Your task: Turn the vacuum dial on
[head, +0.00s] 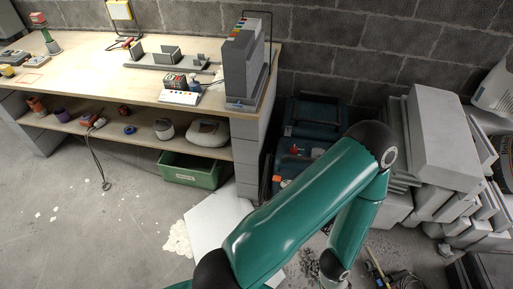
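A dark teal and black machine (318,117), which looks like the vacuum, stands on the floor between the workbench and a stack of grey slabs. A small red part (294,149) shows on it, and an orange patch (277,178) lies lower down. I cannot tell which part is the dial or how it is set. My green arm rises from the bottom, bends at a black elbow and comes down again, hiding the machine's lower front.
The workbench (110,75) with a lower shelf fills the left, with a tall grey binder-like case (243,60) at its right end. A green crate (190,171) sits below. Grey slabs (440,140) crowd the right. The left floor is mostly clear.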

